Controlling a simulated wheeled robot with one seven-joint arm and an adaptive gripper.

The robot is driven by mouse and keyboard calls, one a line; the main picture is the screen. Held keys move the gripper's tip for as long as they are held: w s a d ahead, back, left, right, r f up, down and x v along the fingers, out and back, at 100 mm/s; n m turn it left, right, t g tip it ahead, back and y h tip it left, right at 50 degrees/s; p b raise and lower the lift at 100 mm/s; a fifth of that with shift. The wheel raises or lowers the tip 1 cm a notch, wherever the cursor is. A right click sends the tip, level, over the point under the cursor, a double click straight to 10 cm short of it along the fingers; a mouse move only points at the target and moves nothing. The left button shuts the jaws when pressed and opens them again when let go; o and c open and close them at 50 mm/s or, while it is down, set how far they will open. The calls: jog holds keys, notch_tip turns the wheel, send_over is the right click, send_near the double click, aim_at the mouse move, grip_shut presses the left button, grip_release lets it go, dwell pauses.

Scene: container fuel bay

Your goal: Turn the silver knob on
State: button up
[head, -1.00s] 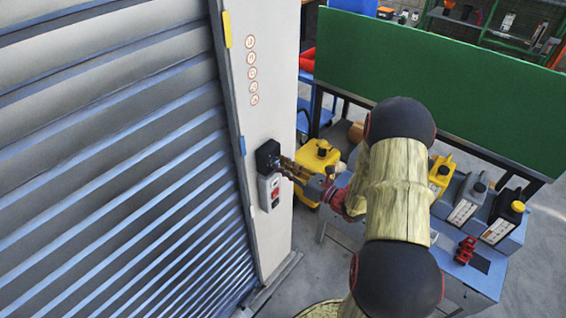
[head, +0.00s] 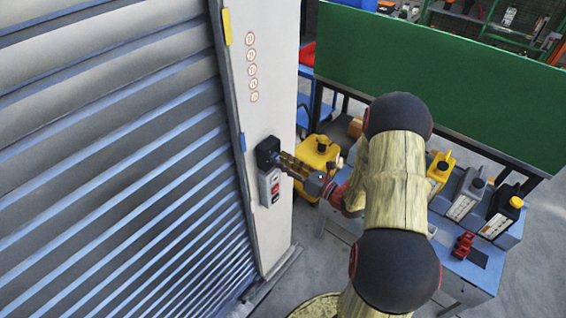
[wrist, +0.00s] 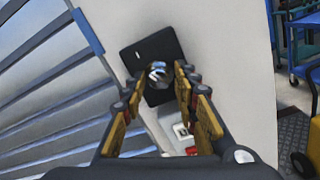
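The silver knob (wrist: 157,72) sits on a black plate (wrist: 139,57) on the pale post. In the head view the black box (head: 266,150) shows on the post beside the shutter, and my gripper (head: 283,161) reaches it from the right. In the wrist view my gripper (wrist: 159,78) is open, with one yellow finger on each side of the knob's line. The knob appears between or just beyond the fingertips, with gaps on both sides. I cannot tell its exact depth from the tips. The fingers hide the knob in the head view.
A grey switch box (head: 270,187) with a red button is just below the black box. The ribbed shutter (head: 120,170) fills the left. A yellow container (head: 318,154) stands behind the gripper. A blue bench (head: 470,276) with several jugs is at right.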

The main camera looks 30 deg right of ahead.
jog(key=shift+o, duration=0.9)
jog(key=v, duration=1.2)
